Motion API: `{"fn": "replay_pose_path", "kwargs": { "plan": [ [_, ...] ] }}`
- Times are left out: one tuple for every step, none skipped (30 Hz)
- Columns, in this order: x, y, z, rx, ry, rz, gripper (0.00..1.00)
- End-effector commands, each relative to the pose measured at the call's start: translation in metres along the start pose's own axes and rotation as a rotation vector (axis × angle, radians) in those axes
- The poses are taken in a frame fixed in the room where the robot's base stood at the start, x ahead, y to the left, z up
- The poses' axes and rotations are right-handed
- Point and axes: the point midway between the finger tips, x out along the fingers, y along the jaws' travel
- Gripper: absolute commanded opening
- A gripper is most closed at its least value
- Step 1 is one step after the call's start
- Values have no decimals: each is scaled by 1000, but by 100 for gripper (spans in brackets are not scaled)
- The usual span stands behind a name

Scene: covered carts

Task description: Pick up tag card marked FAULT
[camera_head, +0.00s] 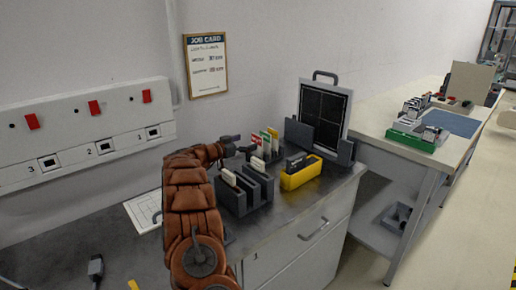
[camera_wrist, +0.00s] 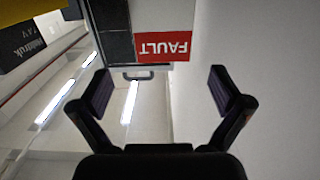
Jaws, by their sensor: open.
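The tag card marked FAULT (camera_wrist: 163,46) shows in the wrist view at top centre, white with a red band and upside-down lettering. It lies ahead of my gripper (camera_wrist: 158,88), roughly between the lines of its two fingers and apart from them. My gripper is open, with nothing between its fingers. In the head view my gripper (camera_head: 233,146) is just left of a small group of upright cards (camera_head: 267,142) with green, red and orange tops. Their lettering is too small to read there.
A dark slotted rack (camera_head: 234,199) stands right of my arm. A yellow bin (camera_head: 300,177) with a dark block is to the right, near the bench's edge. A dark framed panel (camera_head: 322,113) stands behind. The wall panel (camera_head: 75,135) with red switches is at left.

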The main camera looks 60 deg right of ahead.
Motion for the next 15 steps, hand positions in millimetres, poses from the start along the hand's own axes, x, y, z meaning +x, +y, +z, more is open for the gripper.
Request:
{"fn": "replay_pose_path", "kwargs": {
  "plan": [
    [3,0,-1,0,0,1,100],
    [5,0,-1,0,1,2,100],
    [8,0,-1,0,1,2,100],
    [11,0,-1,-1,1,2,100],
    [14,-1,0,-2,1,3,100],
    [18,-1,0,-3,1,3,100],
    [21,-1,0,-3,2,3,100],
    [24,-2,0,-3,2,3,100],
    [29,-2,-1,-1,3,2,100],
    [32,-3,-1,0,2,1,100],
    [36,-3,-1,-1,1,1,100],
    [40,-3,-1,-1,0,0,100],
    [42,-3,0,-1,0,0,100],
    [45,-3,0,-1,0,0,100],
    [47,-3,0,-1,0,0,100]
  ]
}}
